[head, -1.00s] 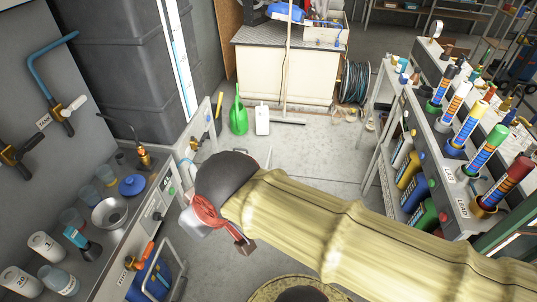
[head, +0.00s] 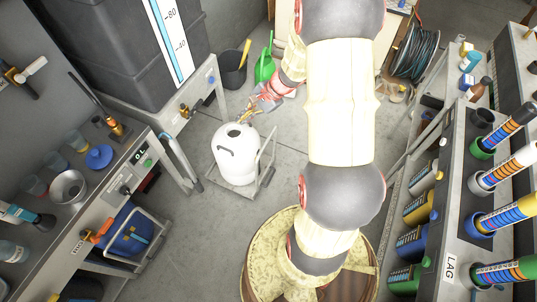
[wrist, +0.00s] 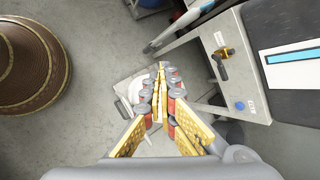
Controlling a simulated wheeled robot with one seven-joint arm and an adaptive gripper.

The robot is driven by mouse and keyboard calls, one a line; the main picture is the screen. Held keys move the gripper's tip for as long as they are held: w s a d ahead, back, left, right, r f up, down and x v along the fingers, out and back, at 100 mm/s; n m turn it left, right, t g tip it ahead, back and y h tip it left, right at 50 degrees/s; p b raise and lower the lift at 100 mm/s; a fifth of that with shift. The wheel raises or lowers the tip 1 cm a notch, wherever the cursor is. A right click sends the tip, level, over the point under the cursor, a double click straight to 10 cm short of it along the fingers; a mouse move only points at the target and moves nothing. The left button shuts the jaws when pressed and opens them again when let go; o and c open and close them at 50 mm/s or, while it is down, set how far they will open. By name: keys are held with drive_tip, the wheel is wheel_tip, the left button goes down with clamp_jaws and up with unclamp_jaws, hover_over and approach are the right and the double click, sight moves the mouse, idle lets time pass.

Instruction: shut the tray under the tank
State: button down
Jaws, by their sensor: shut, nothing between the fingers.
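The dark grey tank (head: 120,50) stands on a grey stand with a brass tap (head: 184,110); both also show in the wrist view, the tank (wrist: 290,35) at the right and the tap (wrist: 224,53). The tray (head: 258,183) is a low platform on the floor, out in front of the stand, with an upright handle (head: 270,148). A white jug (head: 236,158) stands on it. My gripper (head: 246,115) is shut and empty, above the tray's far side. In the wrist view the closed fingers (wrist: 160,72) cover part of the tray (wrist: 124,82).
A bench at the left has another handled tray holding a blue container (head: 126,228). A dark bucket (head: 233,72) and a green watering can (head: 264,66) stand beyond the tray. A rack of bottles (head: 425,205) lines the right. Floor left of my base is clear.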

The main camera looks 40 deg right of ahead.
drive_tip(key=s+d+f+m+t+h, duration=0.1)
drive_tip(key=s+d+f+m, duration=0.35)
drive_tip(key=f, duration=0.55)
drive_tip(key=s+d+f+m+p, duration=0.1)
drive_tip(key=s+d+f+m, duration=0.3)
drive_tip(key=f, duration=0.5)
drive_tip(key=s+d+f+m+t+h, duration=0.1)
drive_tip(key=s+d+f+m, duration=0.1)
drive_tip(key=d+f+m, duration=0.6)
drive_tip(key=w+a+f+n+b, duration=0.2)
drive_tip(key=w+a+f, duration=0.4)
drive_tip(key=w+f, duration=0.3)
drive_tip(key=shift+w+f+b, duration=0.15)
drive_tip(key=shift+f+b, duration=0.3)
drive_tip(key=shift+b, duration=0.25)
drive_tip(key=shift+w+a+n, duration=0.1)
drive_tip(key=shift+a+n, duration=0.05)
drive_tip(key=shift+n, duration=0.1)
